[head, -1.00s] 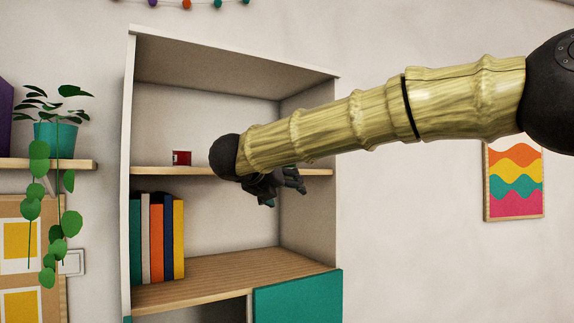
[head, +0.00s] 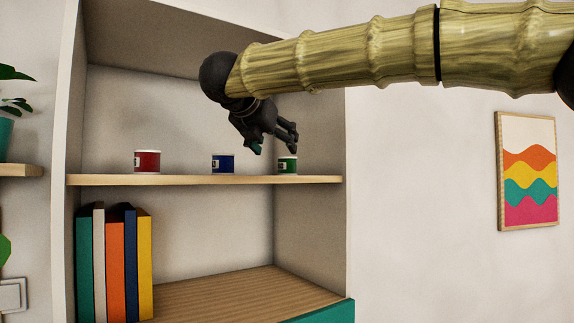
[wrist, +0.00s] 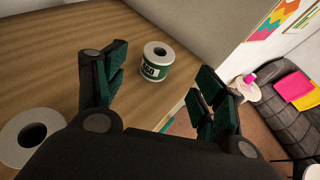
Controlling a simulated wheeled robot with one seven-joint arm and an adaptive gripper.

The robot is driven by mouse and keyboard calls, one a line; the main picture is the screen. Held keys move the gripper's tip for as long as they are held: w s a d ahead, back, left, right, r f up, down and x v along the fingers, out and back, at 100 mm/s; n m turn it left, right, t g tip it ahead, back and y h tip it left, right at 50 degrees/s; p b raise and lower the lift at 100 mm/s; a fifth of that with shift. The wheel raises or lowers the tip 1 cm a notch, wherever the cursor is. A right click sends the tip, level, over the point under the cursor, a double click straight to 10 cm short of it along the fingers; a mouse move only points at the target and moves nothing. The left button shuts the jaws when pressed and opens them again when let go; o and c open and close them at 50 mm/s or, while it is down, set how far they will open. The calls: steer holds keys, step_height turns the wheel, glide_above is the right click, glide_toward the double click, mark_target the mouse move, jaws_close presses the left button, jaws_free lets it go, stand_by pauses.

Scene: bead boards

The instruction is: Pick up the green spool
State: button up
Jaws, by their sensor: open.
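The green spool (head: 287,165) stands upright on the upper shelf board near its right end. In the wrist view the green spool (wrist: 157,62) has a white top with a dark hole and a pale label. My gripper (head: 276,150) is just above and left of the green spool in the head view. In the wrist view my gripper (wrist: 165,92) is open, with the spool beyond the fingertips, between their lines and not touched. The blue spool (head: 222,163) and the red spool (head: 147,161) stand further left on the same board.
The shelf board (head: 180,180) has a front edge close to the spools. The cabinet's right side wall (head: 318,215) is close to the green spool. Several upright books (head: 115,265) fill the left of the compartment below. In the wrist view, another spool (wrist: 32,137) is at lower left.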

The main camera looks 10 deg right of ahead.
mark_target(287, 160)
steer(key=p+x, duration=0.1)
steer(key=x, duration=0.4)
steer(key=shift+w+a, duration=0.1)
steer(key=shift+a, duration=0.1)
steer(key=shift+d+p, duration=0.2)
steer(key=shift+p, duration=0.2)
steer(key=p+x, duration=0.1)
steer(key=x, duration=0.1)
steer(key=p+x, duration=0.1)
steer(key=x, duration=0.1)
steer(key=shift+w+d+f, duration=0.1)
steer(key=shift+d+f, duration=0.05)
steer(key=shift+f, duration=0.2)
steer(key=shift+c, duration=0.7)
steer(key=c, duration=1)
